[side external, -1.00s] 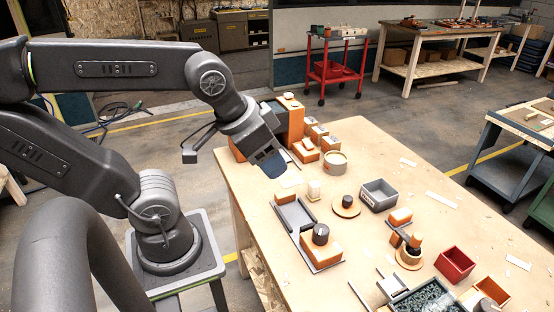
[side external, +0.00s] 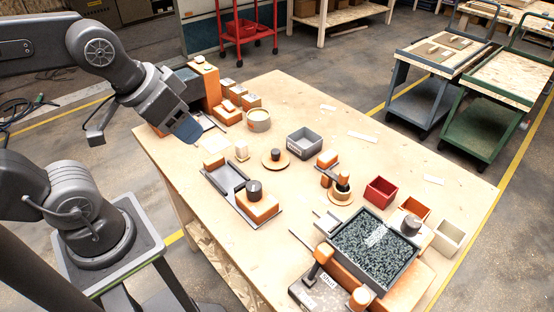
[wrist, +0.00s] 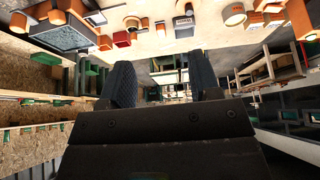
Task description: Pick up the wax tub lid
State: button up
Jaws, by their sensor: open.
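The wax tub lid appears to be the flat round wooden disc with a dark knob (side external: 275,158), lying on the table in the side external view. The round tub (side external: 258,121) stands open behind it, with pale contents. My gripper (side external: 187,131) is above the table's left part, to the left of the lid and well apart from it. In the wrist view, the two dark fingers of my gripper (wrist: 163,78) are spread with nothing between them. I cannot pick out the lid for certain there.
A grey bin (side external: 305,142) stands right of the lid. A small pale block (side external: 241,150) and a grey tray (side external: 226,178) with an orange block lie to its left. A tall orange-and-dark block (side external: 205,85) stands behind my gripper. Bare table (side external: 350,155) lies right of the bin.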

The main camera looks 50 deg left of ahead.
jog(key=shift+o, duration=0.3)
jog(key=o, duration=0.7)
jog(key=shift+o, duration=0.2)
jog(key=n+g+y, duration=0.2)
jog(key=n+y, duration=0.1)
jog(key=n, duration=0.6)
send_over(276, 152)
jog(key=s+d, duration=0.3)
jog(key=s, duration=0.1)
notch_tip(276, 152, down, 16)
jog(key=x, duration=0.8)
jog(key=shift+w+a+f, duration=0.1)
jog(key=shift+f, duration=0.1)
jog(key=shift+x, duration=2.8)
